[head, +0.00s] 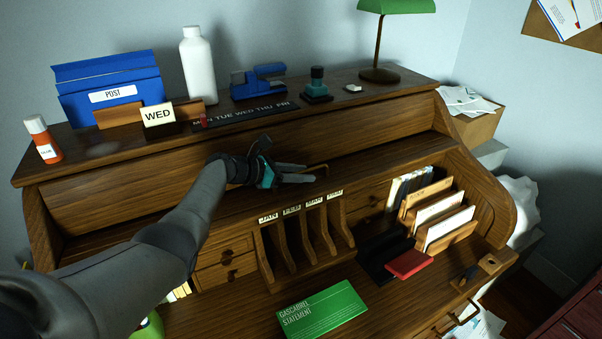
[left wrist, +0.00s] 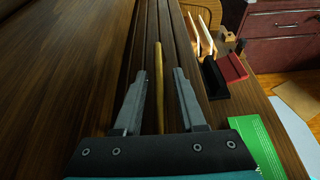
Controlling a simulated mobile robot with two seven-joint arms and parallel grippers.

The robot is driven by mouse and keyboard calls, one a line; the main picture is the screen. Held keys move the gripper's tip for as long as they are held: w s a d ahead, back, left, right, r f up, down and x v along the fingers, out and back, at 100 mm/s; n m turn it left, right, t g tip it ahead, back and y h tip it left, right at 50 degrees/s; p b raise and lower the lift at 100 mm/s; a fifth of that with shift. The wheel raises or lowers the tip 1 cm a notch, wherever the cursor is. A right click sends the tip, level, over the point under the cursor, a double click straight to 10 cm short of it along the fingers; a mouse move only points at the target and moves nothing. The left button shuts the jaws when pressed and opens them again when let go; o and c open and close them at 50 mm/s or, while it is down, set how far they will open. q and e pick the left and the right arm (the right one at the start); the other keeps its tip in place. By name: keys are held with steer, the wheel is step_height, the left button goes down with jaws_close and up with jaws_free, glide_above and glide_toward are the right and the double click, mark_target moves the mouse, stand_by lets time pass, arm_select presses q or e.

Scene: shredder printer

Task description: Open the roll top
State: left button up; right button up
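The wooden roll top (head: 120,190) of the desk is raised, and the pigeonholes and desktop below it are exposed. Its thin brass handle (head: 322,166) is near its lower edge; it also shows in the left wrist view as a long bar (left wrist: 158,85). My left gripper (head: 309,172) is at the handle. In the left wrist view its two fingers (left wrist: 160,76) are apart, with the bar running between them and a gap on each side. My right gripper is not in view.
A letter rack (head: 440,222), a red box (head: 409,264) and a green booklet (head: 322,312) stand on the desktop.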

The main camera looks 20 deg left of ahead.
arm_select(q)
steer(key=shift+o, duration=0.2)
steer(key=shift+s+a+r, duration=0.15)
steer(key=shift+s+a, duration=0.05)
steer(key=shift+s, duration=0.05)
steer(key=p+v, duration=0.3)
steer(key=v, duration=1.1)
steer(key=shift+s+a+r+p, duration=0.1)
steer(key=shift+s+a+p, duration=0.1)
steer(key=shift+p, duration=0.1)
